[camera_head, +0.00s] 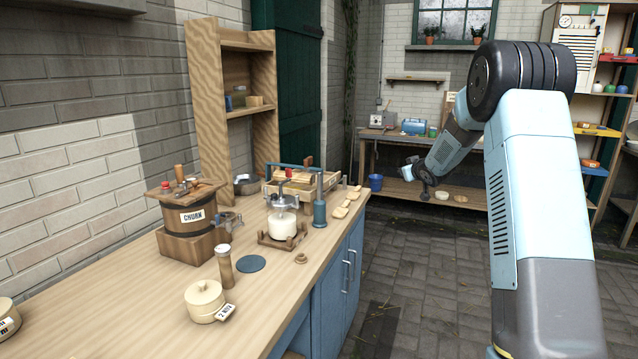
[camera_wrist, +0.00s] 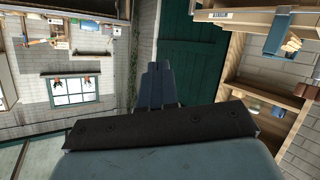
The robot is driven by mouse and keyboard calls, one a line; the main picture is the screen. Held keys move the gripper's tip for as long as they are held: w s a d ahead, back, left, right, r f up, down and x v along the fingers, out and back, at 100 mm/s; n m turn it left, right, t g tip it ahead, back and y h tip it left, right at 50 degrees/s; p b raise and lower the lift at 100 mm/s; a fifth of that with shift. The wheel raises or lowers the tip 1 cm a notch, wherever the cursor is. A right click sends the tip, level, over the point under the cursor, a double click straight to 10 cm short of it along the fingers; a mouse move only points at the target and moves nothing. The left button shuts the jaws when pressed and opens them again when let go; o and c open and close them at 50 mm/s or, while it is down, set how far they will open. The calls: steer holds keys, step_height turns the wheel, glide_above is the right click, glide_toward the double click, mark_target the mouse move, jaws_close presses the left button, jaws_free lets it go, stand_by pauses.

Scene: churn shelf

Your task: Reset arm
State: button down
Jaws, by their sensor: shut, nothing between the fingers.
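My arm rises at the right of the head view and bends down at its elbow. My gripper (camera_head: 425,188) hangs over the paved floor, to the right of the wooden counter (camera_head: 120,318), and touches nothing that I can see. In the wrist view my gripper (camera_wrist: 158,70) shows its fingers together and empty, in front of the green door (camera_wrist: 186,50). The wrist view is turned, with the window at the left and shelving at the right.
The counter holds a churn (camera_head: 190,228), a glass jar (camera_head: 283,222), a wooden crate (camera_head: 300,185), a round lidded pot (camera_head: 204,300) and a tall shelf (camera_head: 208,90). A back workbench (camera_head: 460,143) and a colourful shelf (camera_head: 592,130) stand farther off. The floor (camera_head: 430,270) between is open.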

steer(key=s+r+m+g+h, duration=0.2)
steer(key=s+r, duration=0.5)
steer(key=s, duration=0.6)
steer(key=s+r+m+g+h, duration=0.1)
steer(key=s+r+m+h, duration=0.1)
steer(key=s+r, duration=0.75)
steer(key=s+a+f+g, duration=0.1)
steer(key=s+a+f, duration=0.1)
steer(key=s, duration=1.1)
steer(key=s+a+f+g+y, duration=0.1)
steer(key=s+a+f+g, duration=0.1)
steer(key=s, duration=1.1)
steer(key=s+a+f+m+g, duration=0.1)
steer(key=s+a+f+g, duration=0.1)
steer(key=s, duration=1.1)
steer(key=shift+a+f+y, duration=0.4)
steer(key=shift+a+f, duration=0.15)
steer(key=shift+f, duration=0.4)
steer(key=shift+a, duration=0.1)
